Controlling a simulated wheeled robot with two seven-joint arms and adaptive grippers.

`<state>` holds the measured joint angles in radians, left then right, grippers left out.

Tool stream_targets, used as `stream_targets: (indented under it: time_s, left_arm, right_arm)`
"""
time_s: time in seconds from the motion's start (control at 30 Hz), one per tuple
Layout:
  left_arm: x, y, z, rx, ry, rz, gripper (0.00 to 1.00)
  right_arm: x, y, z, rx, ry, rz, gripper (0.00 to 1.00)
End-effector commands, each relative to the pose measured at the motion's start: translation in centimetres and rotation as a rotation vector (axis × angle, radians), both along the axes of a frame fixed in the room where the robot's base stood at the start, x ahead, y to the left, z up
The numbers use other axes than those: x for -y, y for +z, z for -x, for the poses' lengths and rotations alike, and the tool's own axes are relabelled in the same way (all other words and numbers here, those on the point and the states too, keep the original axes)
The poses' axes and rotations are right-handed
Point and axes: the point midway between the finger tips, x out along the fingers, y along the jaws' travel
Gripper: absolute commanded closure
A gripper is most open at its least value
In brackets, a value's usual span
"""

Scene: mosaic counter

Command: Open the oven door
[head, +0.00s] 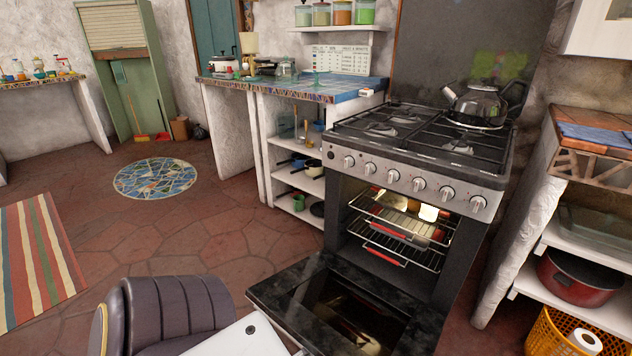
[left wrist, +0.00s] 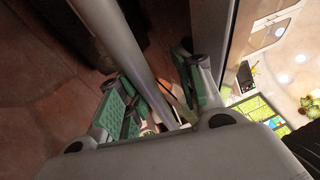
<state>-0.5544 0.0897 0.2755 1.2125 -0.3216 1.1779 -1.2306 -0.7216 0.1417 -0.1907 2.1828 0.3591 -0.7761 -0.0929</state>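The oven door (head: 350,310) hangs folded down and outward at the front of the stove (head: 415,150). The oven cavity (head: 395,235) is exposed and lit, with wire racks and red-edged items inside. In the left wrist view, my left gripper (left wrist: 155,100) has its green-padded fingers apart, with a grey metal bar (left wrist: 125,55) running between them. The bar looks like the door's handle. I cannot tell whether the fingers touch it. My left gripper is out of sight in the head view. My right gripper is in neither view.
A kettle (head: 477,105) stands on the stove top. A tiled counter (head: 300,88) with shelves is left of the stove. Shelves with a red pot (head: 575,280) stand at the right. A round mosaic mat (head: 155,178) and striped rug (head: 35,255) lie on the open floor.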

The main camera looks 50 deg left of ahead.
Motion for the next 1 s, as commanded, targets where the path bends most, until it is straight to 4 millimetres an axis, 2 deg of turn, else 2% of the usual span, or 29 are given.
stream_targets:
  time_s: [0.33, 0.53, 0.77, 1.0]
  left_arm:
    - [-0.1, 0.2, -0.2, 0.006, 0.001, -0.001, 0.62]
    - [-0.2, 0.1, 0.4, 0.004, 0.001, -0.001, 0.62]
    - [-0.5, -0.5, 2.8, 0.0, 0.001, 0.0, 0.62]
    - [-1.1, -1.2, 6.2, -0.001, 0.001, 0.0, 0.62]
  right_arm:
    - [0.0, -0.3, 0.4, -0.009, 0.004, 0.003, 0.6]
    - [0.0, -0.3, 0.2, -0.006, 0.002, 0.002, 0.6]
    - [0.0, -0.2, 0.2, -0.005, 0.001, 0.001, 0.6]
    - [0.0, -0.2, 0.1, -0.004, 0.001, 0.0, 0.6]
